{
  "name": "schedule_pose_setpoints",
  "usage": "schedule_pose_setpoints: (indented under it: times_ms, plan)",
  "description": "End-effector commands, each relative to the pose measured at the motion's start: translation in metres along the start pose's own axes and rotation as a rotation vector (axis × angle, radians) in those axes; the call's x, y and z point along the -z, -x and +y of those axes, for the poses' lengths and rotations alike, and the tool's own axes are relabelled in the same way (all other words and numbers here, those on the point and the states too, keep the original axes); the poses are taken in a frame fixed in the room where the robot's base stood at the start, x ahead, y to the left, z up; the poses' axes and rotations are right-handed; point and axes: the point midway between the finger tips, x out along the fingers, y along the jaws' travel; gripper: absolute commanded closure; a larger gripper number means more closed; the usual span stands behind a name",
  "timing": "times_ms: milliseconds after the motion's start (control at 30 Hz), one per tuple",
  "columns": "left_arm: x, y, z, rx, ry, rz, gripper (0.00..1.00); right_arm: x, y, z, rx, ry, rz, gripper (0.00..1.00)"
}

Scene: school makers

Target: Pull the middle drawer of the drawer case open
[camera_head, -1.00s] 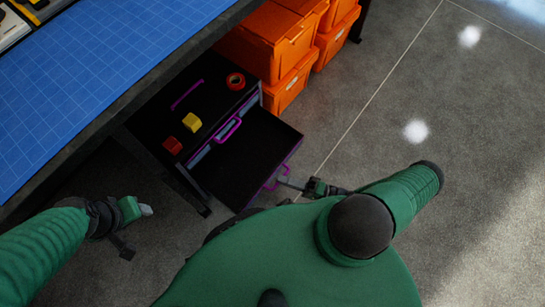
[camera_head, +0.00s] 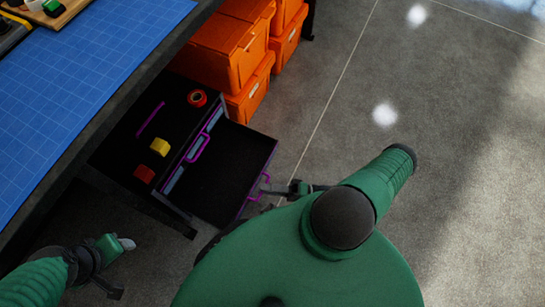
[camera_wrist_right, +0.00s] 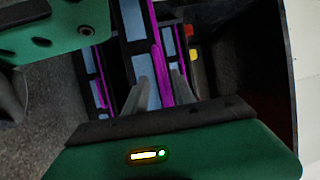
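The drawer case (camera_head: 186,105) stands under the table, black with purple handles. Its middle drawer (camera_head: 225,173) is pulled well out, below the shut top drawer with its own handle (camera_head: 199,147). The open drawer looks empty where I see it. My right gripper (camera_head: 268,188) is at the middle drawer's purple handle (camera_head: 254,190). In the right wrist view its two fingers (camera_wrist_right: 160,88) stand on either side of the handle (camera_wrist_right: 157,62) and seem closed on it. My left gripper (camera_head: 126,244) hangs at the lower left, away from the case; its finger opening is unclear.
The blue-matted table (camera_head: 80,80) overhangs at left. Floor (camera_head: 450,150) at right is clear.

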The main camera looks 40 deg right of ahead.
Motion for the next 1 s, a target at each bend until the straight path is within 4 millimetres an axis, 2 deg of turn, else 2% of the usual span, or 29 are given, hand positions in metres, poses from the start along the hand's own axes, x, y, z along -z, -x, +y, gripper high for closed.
schedule_pose_setpoints:
  times_ms: [167, 267, 367, 700, 833, 1000]
  plan:
    - [0.000, 0.001, 0.000, 0.000, 0.000, 0.000, 0.43, 0.000, 0.002, -0.001, 0.000, 0.001, 0.001, 0.69]
    - [0.001, 0.003, 0.000, 0.000, 0.000, 0.000, 0.43, 0.001, 0.013, -0.001, -0.001, 0.003, 0.002, 0.69]
    - [0.002, 0.007, 0.000, 0.000, 0.000, 0.000, 0.43, 0.001, 0.035, -0.001, -0.004, 0.002, 0.003, 0.69]
    - [0.001, 0.006, 0.000, 0.000, 0.000, 0.000, 0.43, 0.000, 0.133, 0.004, -0.005, 0.001, 0.002, 0.69]
    - [0.001, 0.003, 0.000, 0.000, 0.000, 0.000, 0.43, 0.000, 0.157, 0.004, -0.002, 0.001, 0.002, 0.69]
    - [0.000, 0.002, 0.000, 0.000, 0.000, 0.000, 0.43, 0.000, 0.169, 0.002, 0.000, -0.002, -0.001, 0.69]
